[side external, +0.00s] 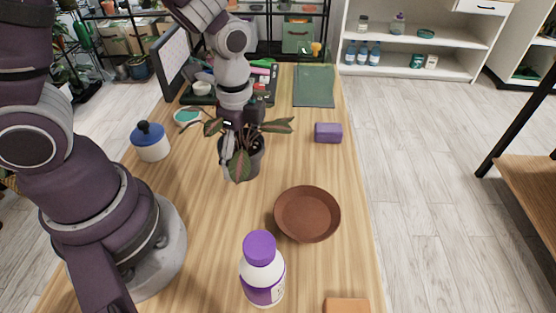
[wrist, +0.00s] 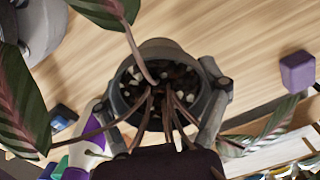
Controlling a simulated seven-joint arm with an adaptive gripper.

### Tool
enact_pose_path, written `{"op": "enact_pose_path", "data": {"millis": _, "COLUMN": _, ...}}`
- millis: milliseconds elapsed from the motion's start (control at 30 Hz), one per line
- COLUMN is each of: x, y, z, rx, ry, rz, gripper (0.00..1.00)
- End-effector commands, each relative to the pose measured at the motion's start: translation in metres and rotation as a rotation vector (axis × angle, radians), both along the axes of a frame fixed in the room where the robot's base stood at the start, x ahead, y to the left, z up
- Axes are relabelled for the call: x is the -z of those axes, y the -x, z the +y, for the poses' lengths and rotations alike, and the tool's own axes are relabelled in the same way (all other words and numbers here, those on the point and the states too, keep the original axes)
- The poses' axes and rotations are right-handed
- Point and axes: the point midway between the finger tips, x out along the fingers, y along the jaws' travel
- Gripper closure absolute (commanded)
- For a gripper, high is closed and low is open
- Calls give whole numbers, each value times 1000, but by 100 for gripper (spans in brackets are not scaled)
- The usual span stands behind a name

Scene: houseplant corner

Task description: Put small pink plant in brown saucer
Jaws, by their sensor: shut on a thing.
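The small plant with pink-striped leaves (side external: 239,165) stands in a dark grey pot (side external: 248,160) on the wooden table, left of and behind the brown saucer. In the wrist view the pot (wrist: 158,52) sits between my gripper's two fingers, with soil, pale pebbles and reddish stems inside. My gripper (side external: 238,158) is shut on the pot; leaves partly hide the fingers in the side view. My gripper (wrist: 160,105) comes from above the pot in the wrist view. The brown saucer (side external: 307,214) lies empty. I cannot tell whether the pot touches the table.
A white bottle with a purple cap (side external: 262,270) stands in front of the saucer. A purple block (side external: 328,132) lies behind it, and a blue-lidded white jar (side external: 151,141) stands at left. An orange block (side external: 346,305) is at the front edge. Table between pot and saucer is clear.

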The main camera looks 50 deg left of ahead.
Motion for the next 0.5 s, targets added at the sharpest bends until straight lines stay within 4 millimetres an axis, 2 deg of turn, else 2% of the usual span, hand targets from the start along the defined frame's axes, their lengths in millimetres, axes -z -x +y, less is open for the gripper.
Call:
{"op": "enact_pose_path", "data": {"millis": 33, "x": -4, "y": -13, "z": -18, "rx": 2, "ry": 0, "rz": -4, "gripper": 63}}
{"op": "enact_pose_path", "data": {"millis": 100, "x": -10, "y": -27, "z": -44, "rx": -15, "ry": 1, "rz": -4, "gripper": 63}}
{"op": "enact_pose_path", "data": {"millis": 233, "x": -20, "y": -39, "z": -85, "rx": -47, "ry": 4, "rz": -1, "gripper": 63}}
{"op": "enact_pose_path", "data": {"millis": 367, "x": -22, "y": -42, "z": -106, "rx": -68, "ry": 5, "rz": 3, "gripper": 63}}
{"op": "enact_pose_path", "data": {"millis": 500, "x": 5, "y": -41, "z": -109, "rx": -73, "ry": 3, "rz": 8, "gripper": 63}}
